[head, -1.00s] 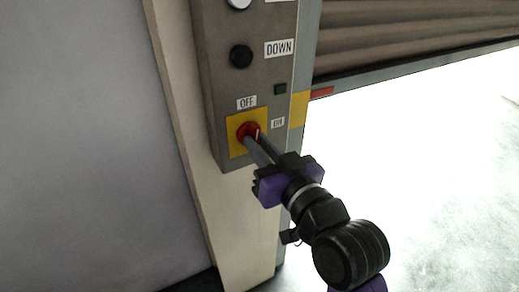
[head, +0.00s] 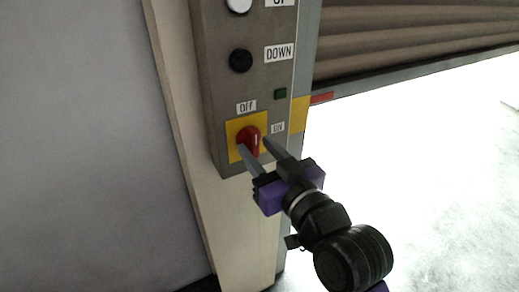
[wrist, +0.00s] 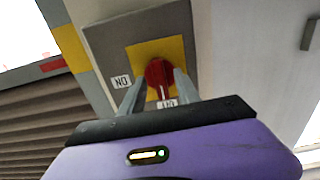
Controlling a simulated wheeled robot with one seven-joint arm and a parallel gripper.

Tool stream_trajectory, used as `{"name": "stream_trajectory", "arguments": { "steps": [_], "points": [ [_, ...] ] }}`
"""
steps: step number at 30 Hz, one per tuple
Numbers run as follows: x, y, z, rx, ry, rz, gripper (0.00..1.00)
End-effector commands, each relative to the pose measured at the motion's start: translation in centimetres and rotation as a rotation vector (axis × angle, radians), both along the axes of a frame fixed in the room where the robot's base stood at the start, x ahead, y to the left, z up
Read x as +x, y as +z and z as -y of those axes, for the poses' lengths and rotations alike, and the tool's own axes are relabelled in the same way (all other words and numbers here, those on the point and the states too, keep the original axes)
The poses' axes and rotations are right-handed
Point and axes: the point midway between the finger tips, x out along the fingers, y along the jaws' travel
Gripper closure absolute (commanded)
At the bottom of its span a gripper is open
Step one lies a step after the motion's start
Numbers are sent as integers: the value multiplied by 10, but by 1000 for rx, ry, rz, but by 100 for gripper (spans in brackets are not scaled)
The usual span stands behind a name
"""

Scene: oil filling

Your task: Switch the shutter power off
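The red rotary knob (head: 250,138) sits on a yellow plate (head: 234,128) low on the grey control panel, with the OFF label (head: 246,107) above it and the ON label (head: 278,128) to its right. My gripper (head: 254,144) is open, its two fingers spread in front of the knob's left and right sides. In the wrist view, turned upside down, the red knob (wrist: 159,74) shows between the separated fingertips (wrist: 158,80). Its white mark points down toward the partly hidden OFF label (wrist: 167,103). Whether a finger touches the knob I cannot tell.
Above the knob are a black DOWN button (head: 241,60), a white button (head: 239,4) and a small dark green square (head: 280,94). The partly raised shutter (head: 400,40) is at the right, with a bright opening below. A grey wall (head: 80,140) stands at the left.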

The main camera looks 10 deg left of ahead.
Motion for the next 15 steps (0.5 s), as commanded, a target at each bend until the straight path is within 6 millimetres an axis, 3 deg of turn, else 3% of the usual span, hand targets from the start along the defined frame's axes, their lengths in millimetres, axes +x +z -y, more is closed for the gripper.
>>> {"name": "stream_trajectory", "arguments": {
  "steps": [9,15],
  "points": [
    [-2,0,2,2,0,1,62],
    [-24,-1,17,3,-1,1,62]
  ]
}}
